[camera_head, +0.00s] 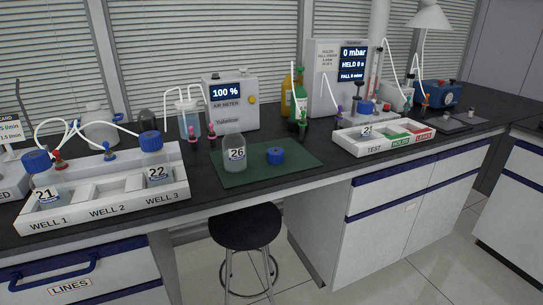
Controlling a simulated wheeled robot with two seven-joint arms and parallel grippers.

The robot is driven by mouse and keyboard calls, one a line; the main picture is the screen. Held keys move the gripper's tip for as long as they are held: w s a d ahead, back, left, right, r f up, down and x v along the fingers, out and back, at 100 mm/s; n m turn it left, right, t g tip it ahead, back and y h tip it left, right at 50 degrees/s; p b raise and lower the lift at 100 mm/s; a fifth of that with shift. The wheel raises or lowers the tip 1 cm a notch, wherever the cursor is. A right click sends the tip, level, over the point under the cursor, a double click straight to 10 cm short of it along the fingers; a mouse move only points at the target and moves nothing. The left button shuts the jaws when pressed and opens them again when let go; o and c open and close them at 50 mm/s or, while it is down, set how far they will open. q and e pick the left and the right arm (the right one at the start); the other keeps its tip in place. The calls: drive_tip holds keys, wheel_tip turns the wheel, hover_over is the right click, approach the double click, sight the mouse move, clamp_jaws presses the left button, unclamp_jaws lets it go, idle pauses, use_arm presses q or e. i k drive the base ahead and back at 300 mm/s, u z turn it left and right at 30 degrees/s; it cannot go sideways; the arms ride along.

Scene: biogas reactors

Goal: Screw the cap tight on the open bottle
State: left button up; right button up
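The open bottle (235,154), clear and labelled 26, stands upright without a cap on the left part of a green mat (290,167). A blue cap (275,156) lies on the mat to the right of the bottle, apart from it. Neither of my grippers shows in the head view.
A white tray with wells (105,207) at the left holds blue-capped bottles 21 (46,197) and 22 (157,175). A white test tray (384,136) stands to the right. The air meter (231,102) and a pressure unit (336,80) stand behind. A black stool (246,226) is below the counter edge.

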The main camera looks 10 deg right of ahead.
sight(233, 144)
drive_tip(key=k, duration=0.65)
drive_tip(key=z, duration=0.6)
drive_tip(key=i, duration=1.6)
drive_tip(key=u, duration=1.05)
